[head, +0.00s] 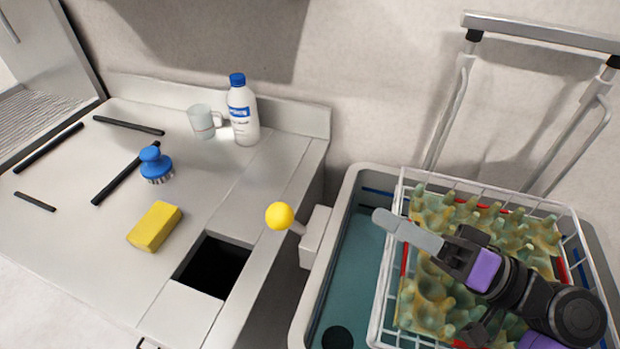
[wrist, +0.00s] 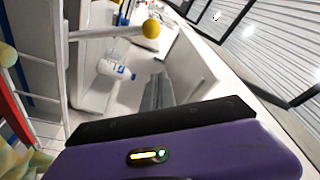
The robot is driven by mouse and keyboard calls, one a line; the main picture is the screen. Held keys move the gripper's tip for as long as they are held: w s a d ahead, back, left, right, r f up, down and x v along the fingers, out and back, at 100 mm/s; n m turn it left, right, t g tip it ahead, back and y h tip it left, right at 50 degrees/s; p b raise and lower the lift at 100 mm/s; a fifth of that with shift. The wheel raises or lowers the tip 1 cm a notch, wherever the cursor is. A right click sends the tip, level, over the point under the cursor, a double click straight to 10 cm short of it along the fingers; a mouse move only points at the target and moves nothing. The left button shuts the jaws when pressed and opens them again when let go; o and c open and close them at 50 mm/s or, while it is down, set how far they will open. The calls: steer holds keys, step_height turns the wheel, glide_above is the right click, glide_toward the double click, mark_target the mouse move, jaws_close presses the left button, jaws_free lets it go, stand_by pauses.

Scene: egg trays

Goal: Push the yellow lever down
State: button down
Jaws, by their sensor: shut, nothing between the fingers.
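The yellow lever knob (head: 280,215) sits on a short grey stem beside a white box on the left side of the sink basin. In the wrist view the yellow knob (wrist: 151,28) shows at the top middle, at the end of a pale rod. My gripper (head: 378,218) is shut and empty, its fingers pointing left over the basin toward the knob. It is to the right of the knob and apart from it. In the wrist view my gripper (wrist: 157,80) shows its closed fingers below the knob.
A wire rack (head: 386,290) with egg trays (head: 430,300) stands in the basin under my arm. The counter at left holds a yellow sponge (head: 154,226), a blue brush (head: 155,163), a mug (head: 202,122) and a white bottle (head: 243,112). A square opening (head: 214,266) lies left of the lever.

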steer(key=shift+w, duration=0.3)
steer(key=w+a+p, duration=0.2)
steer(key=w+a, duration=0.1)
steer(key=a, duration=0.8)
steer(key=shift+f, duration=0.35)
steer(key=shift+a, duration=0.1)
